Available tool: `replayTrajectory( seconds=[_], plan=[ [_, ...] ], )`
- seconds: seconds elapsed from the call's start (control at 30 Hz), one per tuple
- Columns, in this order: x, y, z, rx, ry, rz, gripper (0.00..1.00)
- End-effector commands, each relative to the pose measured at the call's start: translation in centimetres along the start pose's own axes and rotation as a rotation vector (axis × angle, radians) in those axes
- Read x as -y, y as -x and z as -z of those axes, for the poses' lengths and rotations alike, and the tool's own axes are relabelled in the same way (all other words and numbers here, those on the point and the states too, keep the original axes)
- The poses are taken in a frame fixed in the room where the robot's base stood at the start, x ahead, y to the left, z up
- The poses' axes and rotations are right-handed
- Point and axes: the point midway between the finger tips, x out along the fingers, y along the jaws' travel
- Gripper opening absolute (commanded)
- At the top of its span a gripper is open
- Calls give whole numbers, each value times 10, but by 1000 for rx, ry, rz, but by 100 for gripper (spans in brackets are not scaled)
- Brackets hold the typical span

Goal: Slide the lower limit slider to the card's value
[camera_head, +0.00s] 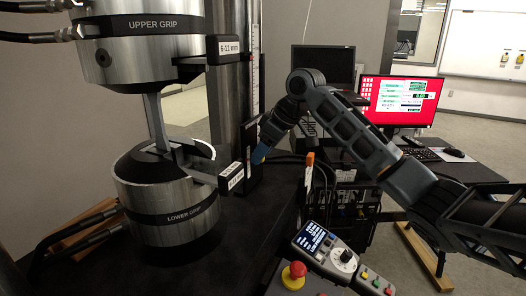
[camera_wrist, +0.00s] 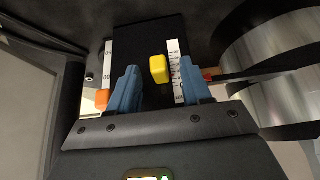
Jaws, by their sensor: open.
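In the wrist view a yellow slider knob (camera_wrist: 158,68) stands out from a dark upright panel (camera_wrist: 143,40), beside a white graduated scale (camera_wrist: 174,72). I cannot tell from its markings whether it is the lower limit slider. My gripper (camera_wrist: 159,66) is open, its blue fingers on either side of the yellow knob with gaps visible. In the head view my gripper (camera_head: 265,152) is at the panel beside the column, and a bit of yellow shows there.
An orange block (camera_wrist: 102,99) sits left of my fingers by a second scale (camera_wrist: 108,58). The steel lower grip (camera_head: 165,195) stands close by. A handheld controller (camera_head: 325,247) with a red stop button (camera_head: 294,272) is in front. A red monitor (camera_head: 398,100) is behind.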

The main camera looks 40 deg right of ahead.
Motion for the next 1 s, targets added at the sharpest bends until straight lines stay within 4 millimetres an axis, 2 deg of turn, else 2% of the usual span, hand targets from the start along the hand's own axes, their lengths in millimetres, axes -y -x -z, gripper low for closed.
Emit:
replayTrajectory(
  seconds=[0.73,1.0],
  plan=[
    [0,54,1,-1,0,0,49],
    [0,59,0,0,0,-1,49]
  ],
)
